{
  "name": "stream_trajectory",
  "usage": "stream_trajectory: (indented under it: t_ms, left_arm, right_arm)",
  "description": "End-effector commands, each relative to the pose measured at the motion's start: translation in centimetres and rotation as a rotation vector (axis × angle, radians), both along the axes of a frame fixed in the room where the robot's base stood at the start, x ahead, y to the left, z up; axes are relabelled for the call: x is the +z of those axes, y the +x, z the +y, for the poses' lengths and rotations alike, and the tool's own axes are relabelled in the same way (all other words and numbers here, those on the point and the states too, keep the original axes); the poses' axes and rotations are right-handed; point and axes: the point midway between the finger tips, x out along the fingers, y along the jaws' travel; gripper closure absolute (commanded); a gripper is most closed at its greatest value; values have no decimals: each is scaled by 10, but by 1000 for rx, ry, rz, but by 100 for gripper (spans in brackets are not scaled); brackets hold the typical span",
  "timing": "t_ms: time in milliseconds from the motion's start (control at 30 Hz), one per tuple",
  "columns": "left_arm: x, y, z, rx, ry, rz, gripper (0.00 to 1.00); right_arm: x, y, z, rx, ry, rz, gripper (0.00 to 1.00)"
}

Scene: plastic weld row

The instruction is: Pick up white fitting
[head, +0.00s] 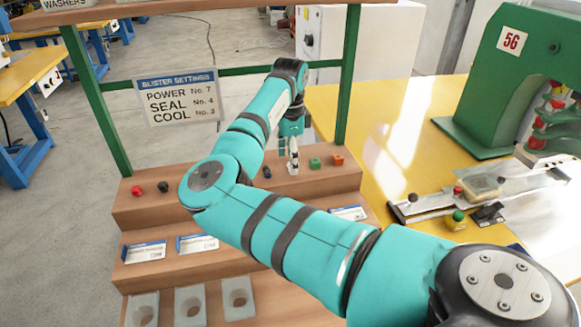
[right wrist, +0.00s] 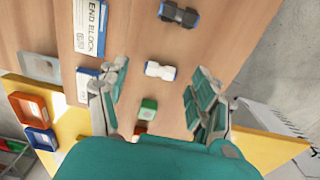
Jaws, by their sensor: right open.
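The white fitting (right wrist: 160,70) lies on the wooden top step, a small white piece with dark blue ends. In the right wrist view it sits in the gap between the two fingers of my right gripper (right wrist: 157,78), apart from both. In the head view the white fitting (head: 293,169) shows just below my right gripper (head: 291,146), partly covered by it. The right gripper is open and empty, pointing down over the step. My left gripper is not in view.
A green fitting (head: 315,163) and an orange one (head: 337,160) lie right of the white one. A dark fitting (head: 267,172) lies to its left. Red (head: 137,190) and black (head: 163,187) fittings lie farther left. The rack's green post (head: 347,85) stands behind on the right.

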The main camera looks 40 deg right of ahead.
Motion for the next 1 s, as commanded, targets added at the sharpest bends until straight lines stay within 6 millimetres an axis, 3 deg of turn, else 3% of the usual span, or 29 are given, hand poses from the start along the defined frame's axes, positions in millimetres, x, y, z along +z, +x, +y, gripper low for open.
stream_trajectory:
  t_ms: [133, 400, 733, 1000]
  left_arm:
    - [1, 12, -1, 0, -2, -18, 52]
    - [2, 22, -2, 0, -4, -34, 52]
    - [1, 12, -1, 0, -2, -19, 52]
    - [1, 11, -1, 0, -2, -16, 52]
  right_arm:
    - [-16, 0, 1, 0, 1, 0, 35]
    - [-19, 0, 0, 0, -1, -2, 35]
    - [-18, 0, 0, 0, -1, -2, 77]
    - [-18, 0, 0, -1, -1, -2, 77]
